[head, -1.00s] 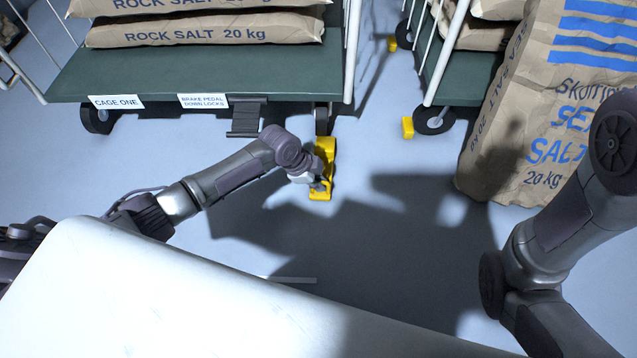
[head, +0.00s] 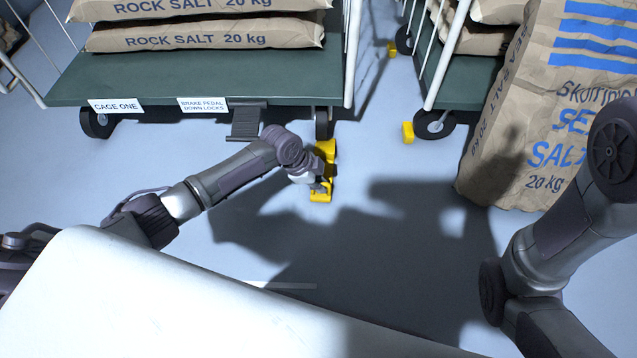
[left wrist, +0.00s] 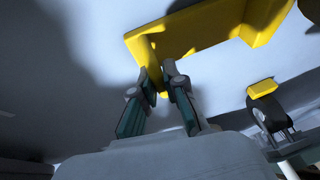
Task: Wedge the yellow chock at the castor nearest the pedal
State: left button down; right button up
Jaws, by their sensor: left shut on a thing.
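The yellow chock (head: 326,150) lies at floor level just in front of the castor (head: 322,122) at the right front corner of cage one. Its far block is close to that wheel; I cannot tell if they touch. The brake pedal (head: 247,122) is just left of this castor. My left gripper (head: 322,186) is shut on the chock's near end. In the left wrist view the fingers (left wrist: 160,78) pinch a yellow tab of the chock (left wrist: 200,30), which stretches to the upper right. My right arm shows at the right; its gripper is out of view.
A second cage's castor (head: 434,122) has a small yellow block (head: 407,132) beside it. Another yellow block (head: 392,48) lies farther back. A sea salt sack (head: 530,120) stands at the right. Cage one's left castor (head: 97,122) is clear. Floor in front is open.

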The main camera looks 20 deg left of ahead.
pick_arm(q)
jog(key=shift+w+a+r, duration=0.1)
jog(key=shift+w+a, duration=0.25)
jog(key=shift+w, duration=0.15)
jog(key=c, duration=1.7)
grip_release()
jog(key=shift+o, duration=2.6)
jog(key=shift+w, duration=0.1)
jog(key=shift+d+f, duration=0.1)
jog(key=shift+f, duration=0.1)
jog(key=shift+s, duration=0.2)
